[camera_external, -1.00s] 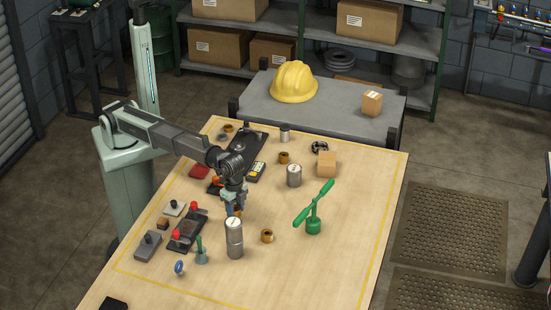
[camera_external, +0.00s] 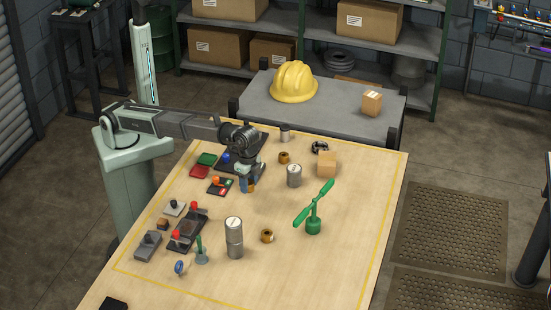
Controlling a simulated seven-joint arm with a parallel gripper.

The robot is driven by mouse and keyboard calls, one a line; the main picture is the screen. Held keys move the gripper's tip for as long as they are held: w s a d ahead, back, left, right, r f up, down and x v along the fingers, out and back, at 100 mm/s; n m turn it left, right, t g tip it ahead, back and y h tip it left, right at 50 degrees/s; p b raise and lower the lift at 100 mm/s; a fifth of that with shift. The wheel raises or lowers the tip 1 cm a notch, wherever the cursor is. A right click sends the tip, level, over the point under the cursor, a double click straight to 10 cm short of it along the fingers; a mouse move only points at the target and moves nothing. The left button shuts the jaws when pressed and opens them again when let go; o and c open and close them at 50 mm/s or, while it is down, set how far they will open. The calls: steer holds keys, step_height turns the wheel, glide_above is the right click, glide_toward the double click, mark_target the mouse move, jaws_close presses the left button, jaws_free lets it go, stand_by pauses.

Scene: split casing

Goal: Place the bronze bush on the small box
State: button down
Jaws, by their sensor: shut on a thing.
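My gripper (camera_external: 248,186) is over the middle of the wooden table, pointing down. It is shut on a bronze bush (camera_external: 251,188), which is partly hidden by the fingers. Whether the bush clears the tabletop is hard to tell. A small plain cardboard box (camera_external: 326,163) stands on the table to the right and farther back, apart from my gripper. Another small box (camera_external: 371,103), with a white label, sits on the grey bench behind. Two other bronze bushes stand on the table, one farther back (camera_external: 283,157) and one nearer (camera_external: 267,236).
A grey cylinder (camera_external: 294,176) stands between my gripper and the table's box. A green propeller-like part (camera_external: 314,209) rises to the right. A tall grey cylinder (camera_external: 234,238) stands nearer. A yellow helmet (camera_external: 294,82) sits on the bench. The table's right side is clear.

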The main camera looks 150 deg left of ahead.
steer(key=s+a+r+n, duration=0.1)
steer(key=s+a, duration=0.2)
steer(key=a, duration=0.7)
steer(key=s+a+r+n, duration=0.2)
steer(key=s+a, duration=0.1)
steer(key=a, duration=0.8)
steer(key=s+a+r+n, duration=0.1)
steer(key=s+a, duration=0.3)
steer(key=a, duration=0.6)
step_height(320, 180, up, 2)
steer(key=m, duration=0.5)
glide_above(327, 158)
steer(key=shift+w+f, duration=0.1)
steer(key=shift+f, duration=4.8)
steer(key=shift+f, duration=0.1)
steer(key=c, duration=0.6)
jaws_free()
steer(key=shift+o, duration=0.2)
